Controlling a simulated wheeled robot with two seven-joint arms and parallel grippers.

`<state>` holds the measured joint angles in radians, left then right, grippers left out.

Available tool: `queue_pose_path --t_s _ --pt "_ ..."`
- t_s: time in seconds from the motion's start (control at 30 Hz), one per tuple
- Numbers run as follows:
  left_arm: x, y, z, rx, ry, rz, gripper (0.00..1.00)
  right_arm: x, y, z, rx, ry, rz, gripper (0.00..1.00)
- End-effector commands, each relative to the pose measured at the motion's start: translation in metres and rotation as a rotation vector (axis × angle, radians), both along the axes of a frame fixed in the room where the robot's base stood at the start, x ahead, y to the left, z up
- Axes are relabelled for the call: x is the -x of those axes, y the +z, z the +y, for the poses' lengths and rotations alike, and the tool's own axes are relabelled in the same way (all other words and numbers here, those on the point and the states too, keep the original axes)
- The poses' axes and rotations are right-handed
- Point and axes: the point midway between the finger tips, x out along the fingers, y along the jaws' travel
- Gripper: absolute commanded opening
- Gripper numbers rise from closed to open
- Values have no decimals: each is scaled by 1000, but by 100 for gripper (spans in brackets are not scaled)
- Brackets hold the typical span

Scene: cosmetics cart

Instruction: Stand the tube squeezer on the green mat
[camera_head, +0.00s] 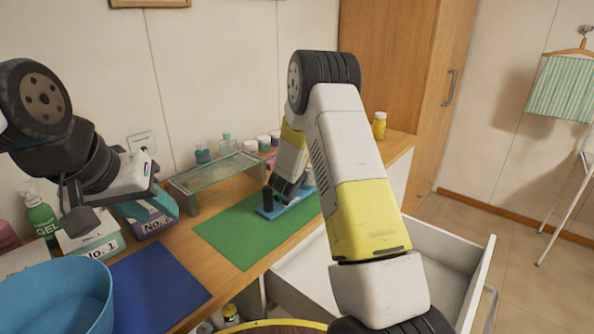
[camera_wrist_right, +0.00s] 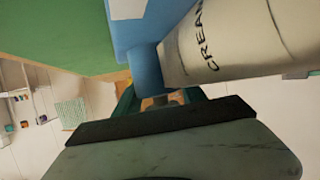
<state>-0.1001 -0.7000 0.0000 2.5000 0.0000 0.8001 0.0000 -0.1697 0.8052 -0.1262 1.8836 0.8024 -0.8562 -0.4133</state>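The blue tube squeezer (camera_head: 272,212) is low over or on the green mat (camera_head: 236,238), near its far right edge; I cannot tell whether its base touches. It fills the top of the right wrist view (camera_wrist_right: 144,62), beside a white tube marked CREAM (camera_wrist_right: 222,42). My right gripper (camera_head: 284,192) points down at it, partly hidden by my arm. In the wrist view its teal fingers (camera_wrist_right: 160,101) close around the squeezer's narrow blue end. My left gripper (camera_head: 112,196) is open and empty, raised over the left of the counter.
A glass shelf (camera_head: 218,170) stands behind the mat with several small jars along the wall. A blue mat (camera_head: 152,286), a blue basin (camera_head: 58,300), boxes and a green gel bottle (camera_head: 42,215) are at left. An open white drawer (camera_head: 462,240) is in front at right.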

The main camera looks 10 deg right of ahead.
Motion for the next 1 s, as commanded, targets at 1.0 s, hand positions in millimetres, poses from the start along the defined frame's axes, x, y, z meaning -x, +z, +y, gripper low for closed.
queue_pose_path --t_s 1.0 --pt "0 0 0 0 0 0 36 82 41 47 -1 2 0 68"
